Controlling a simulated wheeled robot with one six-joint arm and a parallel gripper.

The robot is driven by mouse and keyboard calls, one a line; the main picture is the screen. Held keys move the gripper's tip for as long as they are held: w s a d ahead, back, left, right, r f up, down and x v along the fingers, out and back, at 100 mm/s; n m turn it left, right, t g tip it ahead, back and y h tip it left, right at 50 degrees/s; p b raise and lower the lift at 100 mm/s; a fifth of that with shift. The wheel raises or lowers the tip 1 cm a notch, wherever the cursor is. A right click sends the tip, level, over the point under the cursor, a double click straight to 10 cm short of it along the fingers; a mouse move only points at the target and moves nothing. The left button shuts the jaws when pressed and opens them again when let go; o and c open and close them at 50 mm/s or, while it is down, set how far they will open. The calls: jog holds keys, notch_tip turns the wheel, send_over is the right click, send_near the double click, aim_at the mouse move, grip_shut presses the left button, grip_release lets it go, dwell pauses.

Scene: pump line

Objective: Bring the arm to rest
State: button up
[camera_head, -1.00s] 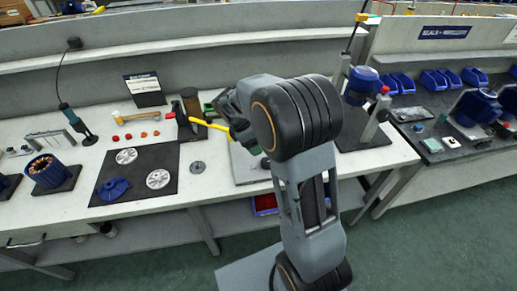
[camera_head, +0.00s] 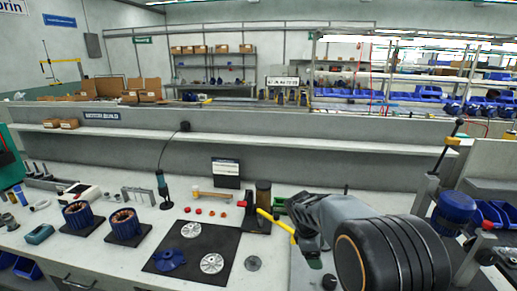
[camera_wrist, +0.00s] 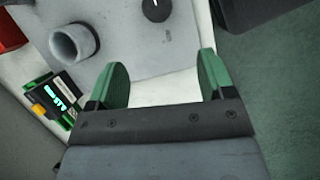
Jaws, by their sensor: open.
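My arm (camera_head: 395,255) reaches in from the lower right in the head view, its dark rounded joint nearest the camera. My gripper (camera_wrist: 163,80) shows in the wrist view with two green fingers spread wide apart and nothing between them. It points at a light grey plate (camera_wrist: 135,50) on the bench, near the bench edge, and touches nothing that I can see. In the head view the fingers are mostly hidden by the arm.
In the wrist view, a grey hollow cylinder (camera_wrist: 75,43), a black knob (camera_wrist: 155,9) and a green device with a display (camera_wrist: 58,103) lie close by. In the head view, a yellow handle (camera_head: 275,220) stands beside the arm; a black mat (camera_head: 195,250) holds pump parts.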

jog(key=s+a+r+m+t+y, duration=0.1)
jog(key=s+r+m+t+y, duration=0.1)
jog(key=s+r+m, duration=0.2)
jog(key=s+a+r+m+t+y, duration=0.2)
jog(key=s+r+m, duration=0.1)
jog(key=s+m, duration=0.6)
jog(key=shift+s+a+r+m+t, duration=0.2)
jog(key=shift+s+r+m+t, duration=0.15)
jog(key=shift+s, duration=1.75)
